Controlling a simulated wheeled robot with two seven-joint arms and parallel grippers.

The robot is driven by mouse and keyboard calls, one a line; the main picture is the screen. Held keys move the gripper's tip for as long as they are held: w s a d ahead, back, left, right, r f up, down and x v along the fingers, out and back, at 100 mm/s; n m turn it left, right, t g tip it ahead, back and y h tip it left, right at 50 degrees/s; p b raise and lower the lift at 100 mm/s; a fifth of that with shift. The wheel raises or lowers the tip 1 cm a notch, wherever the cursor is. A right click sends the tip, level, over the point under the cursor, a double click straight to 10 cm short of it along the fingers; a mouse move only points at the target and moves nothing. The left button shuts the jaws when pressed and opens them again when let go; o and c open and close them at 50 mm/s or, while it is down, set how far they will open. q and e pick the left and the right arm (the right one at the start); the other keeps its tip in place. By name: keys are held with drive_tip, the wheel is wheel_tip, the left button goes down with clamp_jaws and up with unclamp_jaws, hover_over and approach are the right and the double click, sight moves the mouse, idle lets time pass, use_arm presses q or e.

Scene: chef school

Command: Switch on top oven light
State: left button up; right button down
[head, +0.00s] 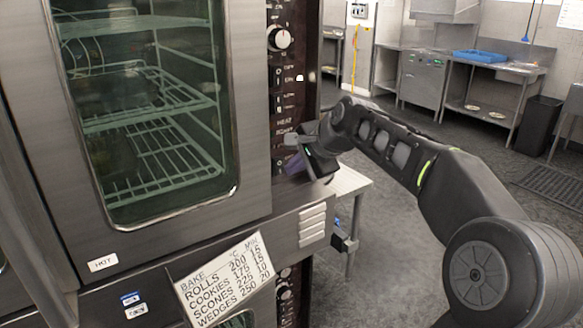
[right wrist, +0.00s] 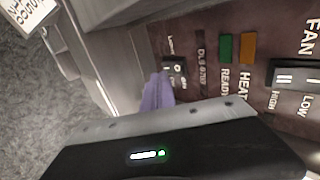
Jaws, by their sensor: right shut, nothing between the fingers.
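The top oven (head: 255,100) stands at left with its glass door closed and racks behind it. Its dark control panel (head: 284,75) runs down the right side of the door. My right gripper (head: 291,153) is shut and empty at the lower part of this panel. In the right wrist view the panel appears turned sideways. A small black rocker switch (right wrist: 177,72) with a blurred label sits just beside my purple fingertip (right wrist: 157,94). I cannot tell whether they touch, or which way the switch is set. My left gripper is out of view.
The wrist view also shows a green lamp (right wrist: 226,48), an orange lamp (right wrist: 248,48) and a fan switch (right wrist: 296,75). A baking-times card (head: 228,280) is below the door. A second oven's controls (head: 285,290) sit lower. Open floor lies right, before steel benches (head: 490,68).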

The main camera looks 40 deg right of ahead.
drive_tip(key=shift+v, duration=1.2)
use_arm(q)
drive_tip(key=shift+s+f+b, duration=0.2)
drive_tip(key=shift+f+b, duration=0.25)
drive_tip(key=shift+b, duration=0.1)
use_arm(e)
drive_tip(key=v, duration=0.8)
drive_tip(key=shift+r, duration=0.1)
